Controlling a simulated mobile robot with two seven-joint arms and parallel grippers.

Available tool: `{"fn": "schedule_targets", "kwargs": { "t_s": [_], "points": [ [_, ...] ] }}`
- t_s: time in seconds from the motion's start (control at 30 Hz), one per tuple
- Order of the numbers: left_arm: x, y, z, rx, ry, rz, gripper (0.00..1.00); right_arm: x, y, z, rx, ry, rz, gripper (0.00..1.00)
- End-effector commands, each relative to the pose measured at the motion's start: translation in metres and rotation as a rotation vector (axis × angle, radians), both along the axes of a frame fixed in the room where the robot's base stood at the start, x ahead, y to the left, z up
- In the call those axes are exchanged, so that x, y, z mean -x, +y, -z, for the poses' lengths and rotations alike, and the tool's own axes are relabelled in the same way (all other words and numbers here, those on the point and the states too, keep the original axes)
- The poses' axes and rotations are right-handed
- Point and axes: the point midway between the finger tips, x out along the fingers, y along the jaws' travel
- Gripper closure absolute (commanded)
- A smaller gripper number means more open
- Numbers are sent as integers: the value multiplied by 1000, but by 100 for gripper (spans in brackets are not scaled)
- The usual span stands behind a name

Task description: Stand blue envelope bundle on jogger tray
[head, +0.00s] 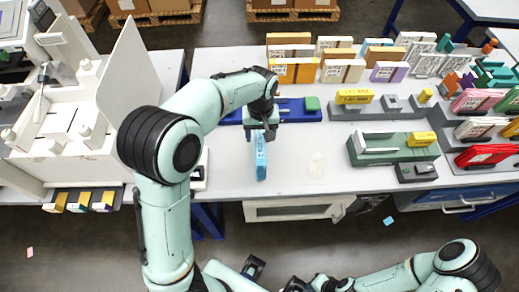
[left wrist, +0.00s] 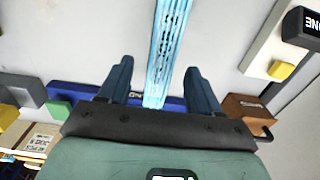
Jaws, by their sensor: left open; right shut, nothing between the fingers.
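The blue envelope bundle (head: 261,165) is a narrow light-blue block on the grey table, its long side running toward the front edge. In the left wrist view the bundle (left wrist: 169,45) runs between my left gripper's fingers (left wrist: 158,82), with a gap on each side. In the head view my left gripper (head: 259,134) is over its far end, open. What seems to be the jogger tray is the white unit (head: 62,130) with a raised panel at the left; I cannot tell for sure. My right gripper (head: 297,285) is at the bottom edge, partly cut off, shut and empty.
A blue tray (head: 232,118) with a green block (head: 312,103) lies behind the bundle. A green fixture (head: 395,152) stands to the right. Boxes (head: 290,72) and colored packs (head: 480,155) fill the back and right. The table between bundle and green fixture is mostly clear.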

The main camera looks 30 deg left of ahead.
Motion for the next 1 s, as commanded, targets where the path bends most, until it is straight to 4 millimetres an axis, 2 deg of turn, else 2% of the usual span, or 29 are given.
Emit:
{"fn": "schedule_targets", "kwargs": {
  "t_s": [0.23,0.5,0.8,0.83,0.87,1.0],
  "points": [
    [2,1,20,-2,2,-2,36,1,0,3,0,0,0,100],
    [6,0,58,-1,2,-1,36,3,0,7,0,2,0,100],
    [5,0,63,0,-1,-2,36,3,0,8,0,2,0,100],
    [5,0,63,0,-1,-2,39,3,0,7,0,2,0,100],
    [5,0,63,0,-1,-2,49,3,0,7,0,2,0,100],
    [5,0,62,0,-2,-2,95,3,0,7,0,2,0,100]
  ]
}}
